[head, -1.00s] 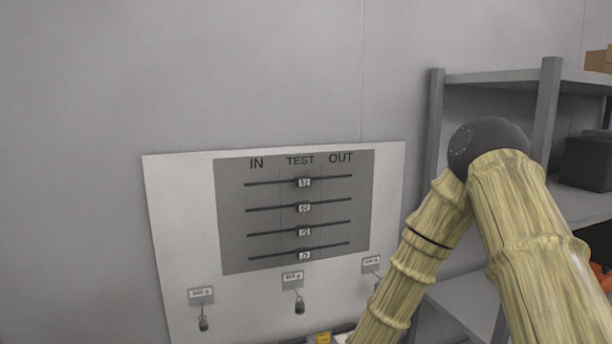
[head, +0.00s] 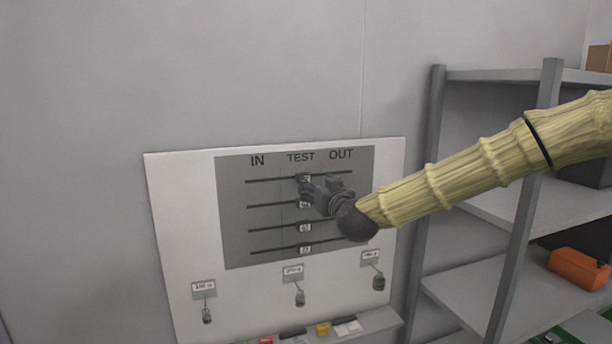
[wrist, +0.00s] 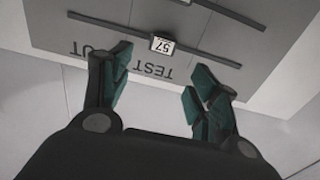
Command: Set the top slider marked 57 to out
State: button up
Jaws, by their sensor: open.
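The top slider marked 57 (wrist: 162,44) stands in the middle of its track, under TEST, between IN and OUT. Its number reads upside down in the wrist view. In the head view the top slider (head: 304,177) is partly hidden by my gripper. My gripper (head: 312,185) is in front of the panel at the upper sliders. In the wrist view my gripper (wrist: 158,62) is open, with one finger to each side of the slider marked 57 and nothing held. I cannot tell whether the fingers touch the panel.
A grey shelf (head: 500,205) stands at the right. The wall above the panel is clear.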

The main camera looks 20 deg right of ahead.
aim_at(305, 176)
jog(key=shift+w+a+f+p, duration=0.1)
jog(key=shift+w+p, duration=1)
jog(key=shift+w, duration=1.4)
jog(key=shift+w+a+p, duration=0.1)
jog(key=shift+w+p, duration=1)
jog(key=shift+w, duration=1.35)
